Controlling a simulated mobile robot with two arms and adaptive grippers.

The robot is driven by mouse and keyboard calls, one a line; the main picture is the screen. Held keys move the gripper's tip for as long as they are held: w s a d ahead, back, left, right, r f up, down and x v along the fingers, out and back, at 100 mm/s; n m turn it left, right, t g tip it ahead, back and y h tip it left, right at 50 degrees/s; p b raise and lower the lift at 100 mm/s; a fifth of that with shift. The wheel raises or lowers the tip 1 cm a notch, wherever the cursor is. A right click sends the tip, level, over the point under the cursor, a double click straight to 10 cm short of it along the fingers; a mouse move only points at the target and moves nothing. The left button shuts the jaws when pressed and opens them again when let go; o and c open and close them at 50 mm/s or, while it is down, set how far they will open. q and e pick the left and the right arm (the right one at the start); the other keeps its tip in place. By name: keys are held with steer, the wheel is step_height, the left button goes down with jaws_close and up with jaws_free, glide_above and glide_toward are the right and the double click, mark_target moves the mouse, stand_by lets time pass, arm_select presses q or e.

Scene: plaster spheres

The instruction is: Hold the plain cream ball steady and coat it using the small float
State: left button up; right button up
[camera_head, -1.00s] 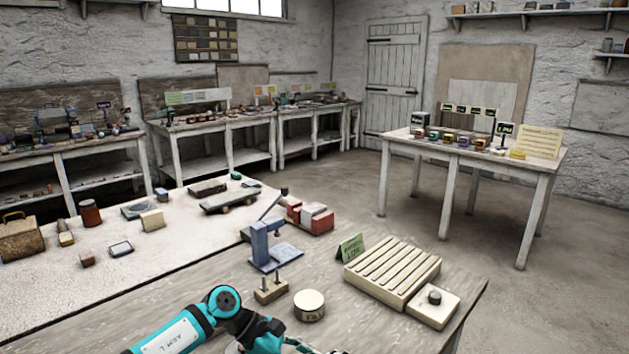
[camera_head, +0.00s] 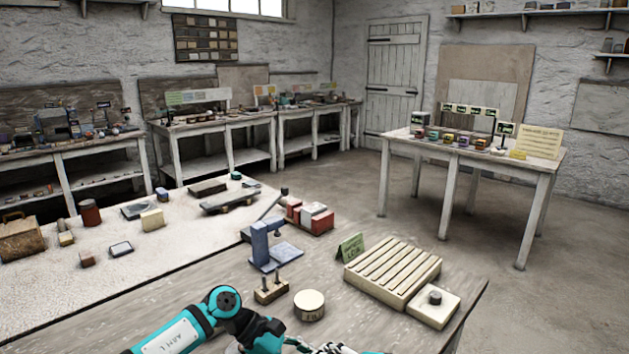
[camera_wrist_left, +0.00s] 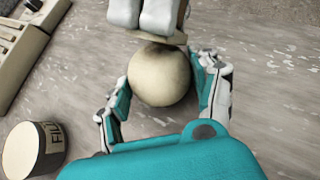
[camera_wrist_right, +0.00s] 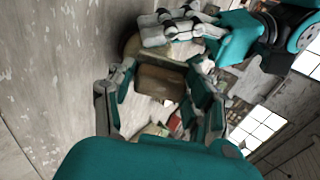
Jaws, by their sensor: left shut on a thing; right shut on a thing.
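The plain cream ball (camera_wrist_left: 160,75) sits between the two fingers of my left gripper (camera_wrist_left: 165,98), which is shut on it. My left gripper (camera_head: 300,345) also shows at the bottom of the head view, where I cannot make out the ball. The small float (camera_wrist_left: 158,37) shows as a tan edge at the ball's far side, under my right gripper's pale fingers; whether it touches the ball is unclear. In the right wrist view my right gripper (camera_wrist_right: 160,100) is shut on the float's brown block-like part (camera_wrist_right: 160,82), close to the left fingers.
A labelled round tin (camera_head: 309,305) stands by a small peg block (camera_head: 271,290). Beyond are a blue stand (camera_head: 270,250), a slatted rack (camera_head: 392,270) and a cream block with a dark knob (camera_head: 434,306). Bare grey tabletop lies left of the peg block.

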stand_by(0.3)
steer(key=shift+s+d+f, duration=0.3)
steer(key=shift+s+d, duration=0.45)
steer(key=shift+s, duration=0.05)
steer(key=shift+v, duration=1.25)
arm_select(q)
steer(key=o, duration=1.4)
steer(key=shift+c, duration=0.2)
arm_select(e)
steer(key=shift+w, duration=0.1)
arm_select(q)
steer(key=shift+a, duration=0.1)
steer(key=shift+v, duration=3.45)
